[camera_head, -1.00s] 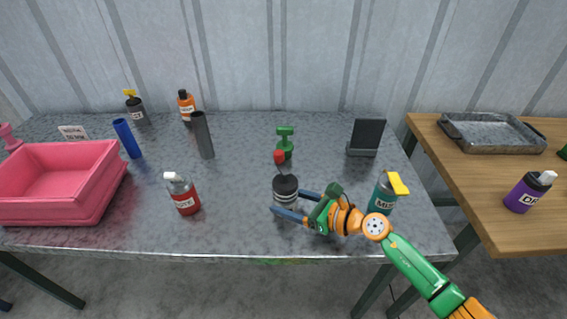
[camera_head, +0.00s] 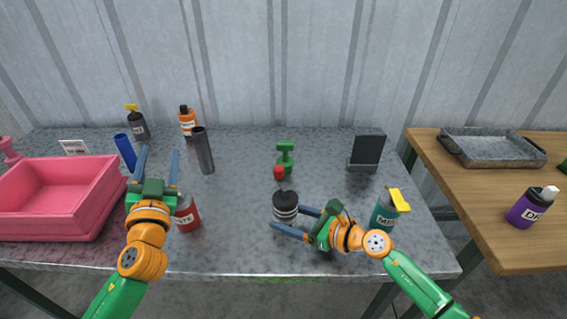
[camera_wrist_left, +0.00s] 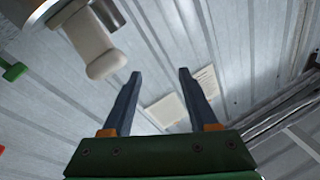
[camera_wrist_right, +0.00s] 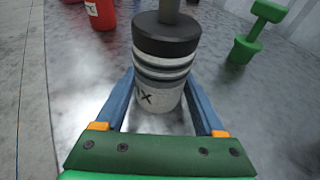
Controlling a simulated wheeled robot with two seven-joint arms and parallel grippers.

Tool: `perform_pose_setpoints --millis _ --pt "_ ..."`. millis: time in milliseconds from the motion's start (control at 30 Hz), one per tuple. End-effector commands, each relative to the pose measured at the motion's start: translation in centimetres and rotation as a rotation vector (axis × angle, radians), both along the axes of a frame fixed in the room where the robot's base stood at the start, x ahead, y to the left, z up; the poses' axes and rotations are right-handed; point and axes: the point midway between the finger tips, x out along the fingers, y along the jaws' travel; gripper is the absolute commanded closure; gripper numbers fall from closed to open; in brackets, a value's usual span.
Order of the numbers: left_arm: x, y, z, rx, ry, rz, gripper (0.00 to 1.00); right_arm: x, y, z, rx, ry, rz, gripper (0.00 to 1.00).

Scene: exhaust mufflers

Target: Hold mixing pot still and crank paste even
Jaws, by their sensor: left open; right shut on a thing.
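The mixing pot (camera_head: 286,207) is a small upright cylinder with a black top and grey and white bands, on the metal table. A grey shaft (camera_wrist_right: 171,8) rises from its lid in the right wrist view. A red knob (camera_head: 280,173) shows just above the pot in the head view, apparently its crank handle. My right gripper (camera_head: 291,220) is shut on the pot from the right, with one finger on each side; the pot also shows in the right wrist view (camera_wrist_right: 163,65). My left gripper (camera_head: 158,152) is open and empty, raised at the left, well apart from the pot.
A red bottle (camera_head: 187,216) stands partly behind my left gripper. A dark grey cylinder (camera_head: 203,152), a green tool (camera_head: 285,155), a black stand (camera_head: 367,149) and a teal bottle (camera_head: 384,216) surround the pot. A pink bin (camera_head: 55,190) is far left.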

Motion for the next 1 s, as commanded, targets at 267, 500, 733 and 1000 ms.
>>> perform_pose_setpoints --millis 267,500,733,1000 --pt "-5.5 -19.6 -4.6 -0.366 0.176 -0.518 0.41 0.0 0.0 -0.1 -0.002 0.003 0.001 0.60" --pt "-4.2 -22.5 -4.7 -0.397 0.198 -0.570 0.41 0.0 0.0 -0.1 -0.001 0.002 0.000 0.60" --pt "1.7 -24.4 -4.8 -0.395 0.198 -0.566 0.41 0.0 0.0 -0.1 -0.001 0.002 0.000 0.60" --pt "4.5 -25.3 -4.9 -0.396 0.200 -0.566 0.41 0.0 0.0 -0.1 -0.001 0.002 0.000 0.60"
